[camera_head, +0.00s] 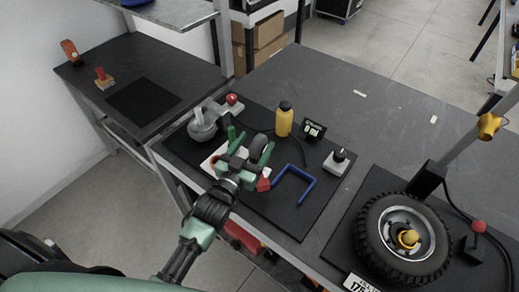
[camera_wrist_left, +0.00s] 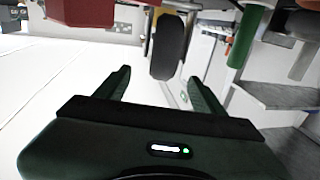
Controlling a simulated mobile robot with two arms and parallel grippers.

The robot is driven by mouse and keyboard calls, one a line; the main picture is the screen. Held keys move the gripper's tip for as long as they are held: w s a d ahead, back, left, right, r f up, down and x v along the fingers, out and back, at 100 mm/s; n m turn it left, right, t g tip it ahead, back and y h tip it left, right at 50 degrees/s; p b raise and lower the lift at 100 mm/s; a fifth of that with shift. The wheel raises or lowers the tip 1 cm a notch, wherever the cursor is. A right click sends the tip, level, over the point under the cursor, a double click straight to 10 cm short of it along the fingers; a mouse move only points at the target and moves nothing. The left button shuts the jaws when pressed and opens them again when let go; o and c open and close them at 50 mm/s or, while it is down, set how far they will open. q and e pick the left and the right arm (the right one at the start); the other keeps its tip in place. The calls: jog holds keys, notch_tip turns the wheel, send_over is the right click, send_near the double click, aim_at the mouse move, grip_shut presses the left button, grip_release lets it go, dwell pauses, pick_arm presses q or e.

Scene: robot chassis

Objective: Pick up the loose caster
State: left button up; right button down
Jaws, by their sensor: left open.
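The loose caster, a dark wheel (camera_head: 258,145), is on the black mat (camera_head: 292,222) in the head view, partly hidden by my left gripper (camera_head: 250,156). In the left wrist view the dark wheel (camera_wrist_left: 168,47) shows beyond the fingertips, roughly between their lines. My left gripper (camera_wrist_left: 160,82) is open, with its green fingers spread and nothing between them. The wheel's mount is not clear in either view. My right gripper is not in view.
A grey fixture with a red knob (camera_head: 231,99), a yellow bottle (camera_head: 284,119), a small display (camera_head: 313,130) and a blue U-shaped bar (camera_head: 293,183) surround the gripper. A green post (camera_wrist_left: 245,37) stands close by. A big tyre (camera_head: 403,241) lies at right. The table's back is mostly clear.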

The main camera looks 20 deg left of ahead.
aim_at(262, 132)
pick_arm(q)
jog(key=shift+w+d+r+p, duration=0.1)
jog(key=shift+w+p, duration=0.15)
jog(key=shift+w, duration=0.35)
jog(key=shift+w+d+r+p, duration=0.1)
jog(key=shift+w+p, duration=0.15)
jog(key=shift+w, duration=0.35)
jog(key=shift+w+d+f, duration=0.1)
jog(key=shift+w+f, duration=0.05)
jog(key=shift+w, duration=0.5)
jog(key=shift+w+d+f, duration=0.1)
jog(key=shift+w, duration=0.7)
jog(key=shift+c, duration=0.6)
grip_shut()
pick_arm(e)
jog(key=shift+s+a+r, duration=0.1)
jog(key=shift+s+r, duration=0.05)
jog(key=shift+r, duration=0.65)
